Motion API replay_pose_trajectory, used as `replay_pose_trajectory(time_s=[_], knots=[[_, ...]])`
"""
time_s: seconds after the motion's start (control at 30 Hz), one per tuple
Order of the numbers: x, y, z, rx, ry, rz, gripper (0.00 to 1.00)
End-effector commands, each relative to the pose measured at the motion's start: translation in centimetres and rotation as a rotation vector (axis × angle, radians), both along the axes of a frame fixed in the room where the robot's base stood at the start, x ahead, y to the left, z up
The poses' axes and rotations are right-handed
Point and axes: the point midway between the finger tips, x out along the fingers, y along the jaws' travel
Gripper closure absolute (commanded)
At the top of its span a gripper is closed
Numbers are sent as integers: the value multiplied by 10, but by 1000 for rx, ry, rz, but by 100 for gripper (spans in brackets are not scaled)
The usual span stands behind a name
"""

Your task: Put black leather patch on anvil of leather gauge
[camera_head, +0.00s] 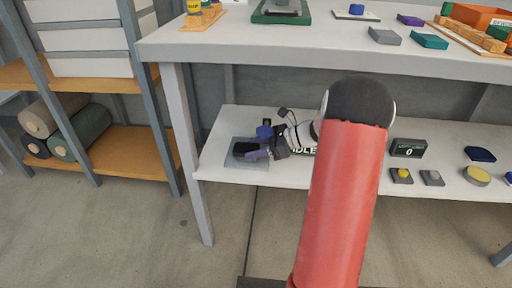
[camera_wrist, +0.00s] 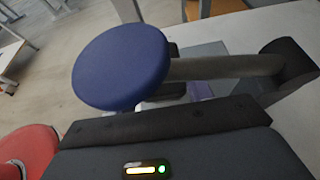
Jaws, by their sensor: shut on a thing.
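In the head view my gripper (camera_head: 247,150) reaches left over the lower shelf, its purple fingers at a dark piece that looks like the black leather patch (camera_head: 243,148). The fingers are shut on it. The patch is over a grey plate (camera_head: 232,162); I cannot tell whether it touches. A blue knob (camera_head: 264,131) stands just behind the fingers, apparently part of the leather gauge. In the wrist view the round blue knob (camera_wrist: 120,68) and a grey rod (camera_wrist: 225,67) hide most of the fingers and the patch. The anvil cannot be made out clearly.
On the lower shelf (camera_head: 218,135), right of my arm, are a black display (camera_head: 408,148) reading 0, small button boxes (camera_head: 402,175), a dark blue piece (camera_head: 480,154) and a yellow-topped disc (camera_head: 477,174). The upper tabletop (camera_head: 330,42) overhangs the shelf. Shelf lettering is partly hidden by my arm.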

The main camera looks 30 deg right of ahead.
Motion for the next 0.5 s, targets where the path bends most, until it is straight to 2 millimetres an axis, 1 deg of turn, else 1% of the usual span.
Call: replay_pose_trajectory(time_s=[0.03,0.17,0.4,0.5], knots=[[0,0,0,0,0,0,46],[0,0,0,0,0,0,29],[0,0,0,0,0,0,28],[0,0,3,-1,-1,0,28]])
